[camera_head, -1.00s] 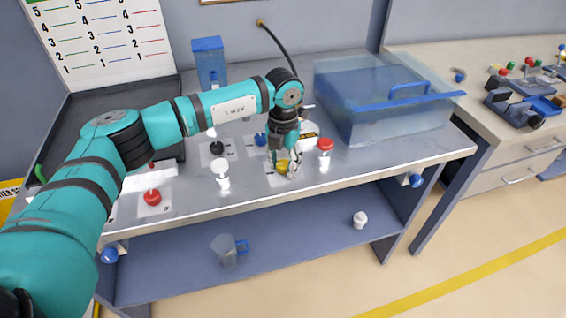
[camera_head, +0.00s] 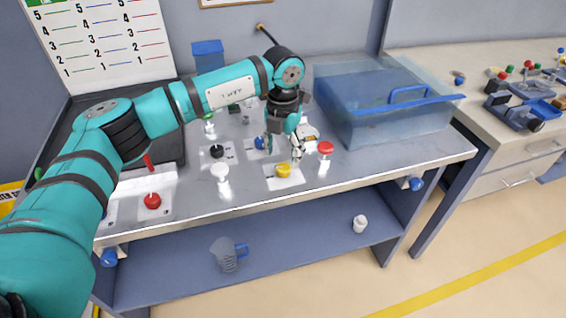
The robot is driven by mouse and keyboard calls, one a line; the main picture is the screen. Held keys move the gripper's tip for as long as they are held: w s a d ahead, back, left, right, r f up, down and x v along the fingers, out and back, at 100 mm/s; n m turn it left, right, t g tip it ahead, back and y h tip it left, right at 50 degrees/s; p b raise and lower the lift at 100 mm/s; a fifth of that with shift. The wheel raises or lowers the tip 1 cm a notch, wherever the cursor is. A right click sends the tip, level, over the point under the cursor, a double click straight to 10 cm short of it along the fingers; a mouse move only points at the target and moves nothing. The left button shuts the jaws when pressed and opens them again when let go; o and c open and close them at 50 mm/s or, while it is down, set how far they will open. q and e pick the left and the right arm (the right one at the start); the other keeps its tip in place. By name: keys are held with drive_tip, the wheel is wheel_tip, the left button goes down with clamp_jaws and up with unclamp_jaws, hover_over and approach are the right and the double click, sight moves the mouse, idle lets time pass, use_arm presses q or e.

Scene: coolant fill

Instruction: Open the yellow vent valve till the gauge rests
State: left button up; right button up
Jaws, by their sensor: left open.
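The yellow vent valve (camera_head: 284,170) is a small knob on a white plate near the front edge of the metal bench. My left gripper (camera_head: 283,154) is open and empty, pointing down above and just behind the yellow knob. Its fingers appear clear of the knob. I cannot make out a gauge dial or a needle; a small pale part (camera_head: 308,132) behind the gripper is partly hidden. My right gripper is not in view.
A red knob (camera_head: 325,148) stands close right of the yellow valve. A white knob (camera_head: 220,172), a black knob (camera_head: 216,151) and a blue knob (camera_head: 260,142) are to the left. A clear blue tank (camera_head: 385,115) fills the bench's right side.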

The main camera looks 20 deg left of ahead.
sight(283, 168)
use_arm(q)
wheel_tip(283, 168, up, 7)
drive_tip(key=shift+f, duration=0.15)
idle(0.5)
